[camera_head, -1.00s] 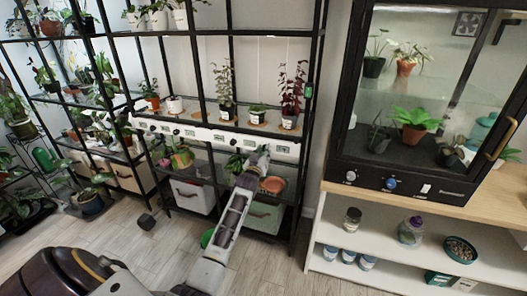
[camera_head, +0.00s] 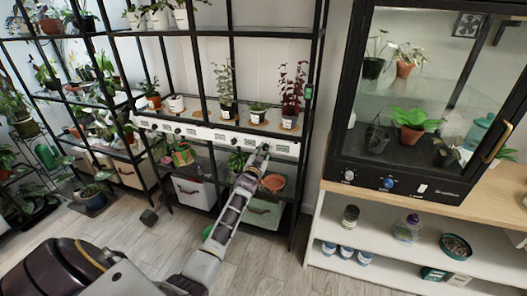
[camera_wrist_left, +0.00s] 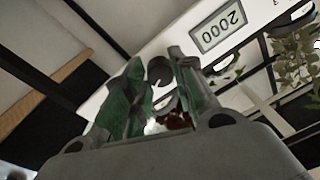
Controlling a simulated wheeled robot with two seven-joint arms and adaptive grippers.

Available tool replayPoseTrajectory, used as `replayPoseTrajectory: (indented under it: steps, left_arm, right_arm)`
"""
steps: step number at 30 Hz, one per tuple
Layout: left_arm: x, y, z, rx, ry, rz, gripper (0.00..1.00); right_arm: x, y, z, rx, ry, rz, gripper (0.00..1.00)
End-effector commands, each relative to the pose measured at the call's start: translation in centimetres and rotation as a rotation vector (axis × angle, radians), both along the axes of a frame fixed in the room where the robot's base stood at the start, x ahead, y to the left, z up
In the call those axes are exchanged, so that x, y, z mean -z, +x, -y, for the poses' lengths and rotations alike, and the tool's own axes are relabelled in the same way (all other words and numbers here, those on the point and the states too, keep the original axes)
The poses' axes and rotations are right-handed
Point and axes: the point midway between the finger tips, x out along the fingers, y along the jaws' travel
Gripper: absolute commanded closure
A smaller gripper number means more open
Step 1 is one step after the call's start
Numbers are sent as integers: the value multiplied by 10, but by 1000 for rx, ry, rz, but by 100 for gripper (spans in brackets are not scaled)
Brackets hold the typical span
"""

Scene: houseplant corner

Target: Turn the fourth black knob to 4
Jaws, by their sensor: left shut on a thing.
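A long white panel (camera_head: 205,133) with several black knobs and small displays runs along the black plant rack. My left gripper (camera_head: 260,155) is at the panel's right part, reaching up from below. In the left wrist view, a round black knob (camera_wrist_left: 160,70) sits between the fingers of my left gripper (camera_wrist_left: 160,80), which is shut on it. The knob's pointer and scale marks cannot be read. In the head view the gripper hides the held knob. My right gripper is not in view.
Potted plants stand on the shelf just above the panel, including a dark red one (camera_head: 291,95). A terracotta pot (camera_head: 273,182) and storage bins (camera_head: 264,212) are below, close to my left arm. A black glass cabinet (camera_head: 462,197) stands on a wooden-topped shelf at the right.

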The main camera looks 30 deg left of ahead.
Motion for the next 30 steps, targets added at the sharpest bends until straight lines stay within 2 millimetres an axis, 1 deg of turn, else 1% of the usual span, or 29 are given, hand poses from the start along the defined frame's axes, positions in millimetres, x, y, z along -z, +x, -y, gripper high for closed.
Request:
replayPoseTrajectory:
  steps: [6,12,27,28,30]
  left_arm:
    - [0,0,0,1,145,-36,98]
    - [1,0,0,1,220,-54,98]
    - [1,0,0,1,244,-60,98]
    - [1,0,0,1,244,-60,72]
    - [1,0,0,1,244,-60,63]
  right_arm:
    - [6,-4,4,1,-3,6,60]
    - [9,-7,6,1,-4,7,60]
    - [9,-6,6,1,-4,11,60]
    - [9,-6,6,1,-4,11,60]
    - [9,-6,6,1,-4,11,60]
